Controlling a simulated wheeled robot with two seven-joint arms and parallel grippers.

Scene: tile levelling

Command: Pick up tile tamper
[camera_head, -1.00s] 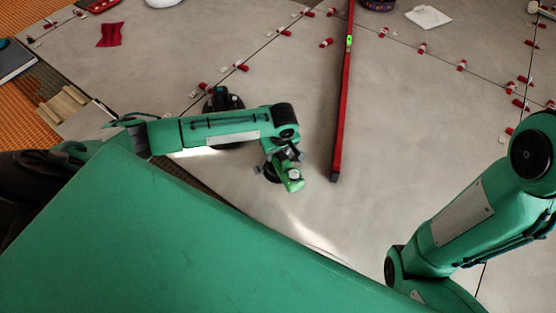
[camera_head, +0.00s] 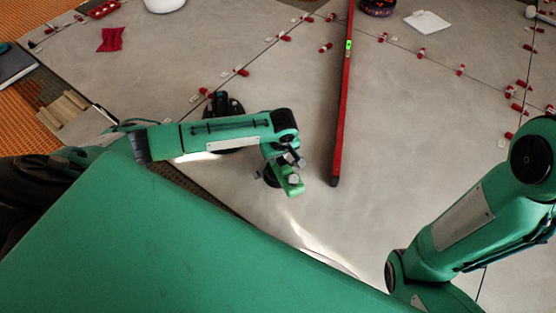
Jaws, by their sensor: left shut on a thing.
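My left gripper (camera_head: 289,170) is at the end of the green arm that comes in from the left, low over the grey tiles. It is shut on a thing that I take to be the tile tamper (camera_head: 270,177). Only a dark rounded part of it shows beside and below the wrist. The wrist and fingers hide the rest, and I cannot tell whether it touches the tile. My right arm is at the right side, but its gripper is out of view.
A black round-based device (camera_head: 222,107) stands behind my left forearm. A long red level (camera_head: 342,110) lies right of the gripper. Red levelling wedges (camera_head: 421,53) line the tile joints. A red cloth (camera_head: 110,39) and a white cloth (camera_head: 428,21) lie farther back.

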